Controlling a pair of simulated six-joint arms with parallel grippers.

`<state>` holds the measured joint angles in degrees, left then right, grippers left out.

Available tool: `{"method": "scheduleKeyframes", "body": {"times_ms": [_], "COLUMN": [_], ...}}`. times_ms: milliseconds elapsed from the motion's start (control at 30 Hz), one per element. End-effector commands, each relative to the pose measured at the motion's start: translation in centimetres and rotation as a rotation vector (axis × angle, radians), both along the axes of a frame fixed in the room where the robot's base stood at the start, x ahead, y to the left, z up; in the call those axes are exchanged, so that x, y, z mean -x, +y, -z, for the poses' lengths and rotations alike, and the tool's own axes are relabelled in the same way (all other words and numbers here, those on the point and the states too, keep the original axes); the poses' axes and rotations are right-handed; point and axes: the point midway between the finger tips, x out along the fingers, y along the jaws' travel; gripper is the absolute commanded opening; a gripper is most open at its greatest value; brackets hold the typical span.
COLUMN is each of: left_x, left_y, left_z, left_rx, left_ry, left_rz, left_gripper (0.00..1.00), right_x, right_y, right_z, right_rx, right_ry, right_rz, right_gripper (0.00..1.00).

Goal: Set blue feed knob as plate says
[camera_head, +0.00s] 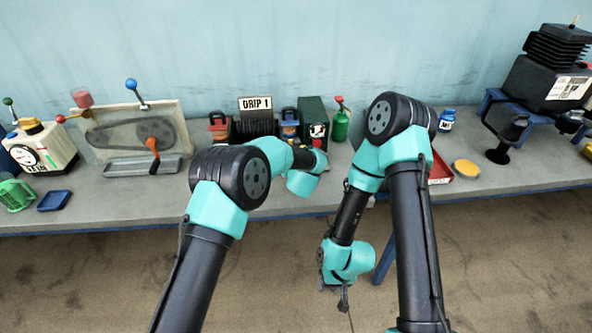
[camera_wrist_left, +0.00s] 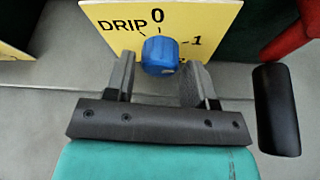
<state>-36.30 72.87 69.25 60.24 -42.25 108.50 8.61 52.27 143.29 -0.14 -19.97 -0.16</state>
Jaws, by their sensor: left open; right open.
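The blue feed knob (camera_wrist_left: 160,56) sits in front of a yellow dial plate (camera_wrist_left: 215,15) marked DRIP, 0 and -1 in the left wrist view. I cannot tell which mark the knob points to. My left gripper (camera_wrist_left: 158,66) is open, with one finger on each side of the knob; whether they touch it is unclear. In the head view my left arm covers this area, and I cannot make out the knob. A sign (camera_head: 255,103) reading DRIP 1 stands at the back of the bench. My right gripper (camera_head: 335,288) hangs open and empty before the bench front.
A black cylinder (camera_wrist_left: 277,110) stands close right of my left gripper.

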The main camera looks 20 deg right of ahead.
Motion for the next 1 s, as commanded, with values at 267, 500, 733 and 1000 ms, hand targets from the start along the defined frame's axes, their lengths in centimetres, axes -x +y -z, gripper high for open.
{"method": "scheduleKeyframes", "body": {"times_ms": [267, 500, 733, 1000], "left_x": [3.4, 7.3, 10.0, 10.4], "left_y": [0.3, 0.6, 0.9, 1.0], "left_z": [-1.4, -3.0, -4.0, -4.1], "left_rx": [-0.002, -0.001, -0.002, -0.002], "left_ry": [0.0, 0.0, 0.0, 0.0], "left_rz": [0.002, 0.003, 0.001, 0.0], "left_gripper": [0.5, 0.5, 0.5, 0.5], "right_x": [0.0, 0.0, 0.0, 0.0], "right_y": [0.0, 0.0, 0.0, 0.0], "right_z": [0.0, 0.0, 0.0, 0.0], "right_rx": [0.0, 0.0, 0.0, 0.0], "right_ry": [0.0, 0.0, 0.0, 0.0], "right_rz": [0.0, 0.0, 0.0, 0.0], "right_gripper": [0.43, 0.43, 0.43, 0.43]}}
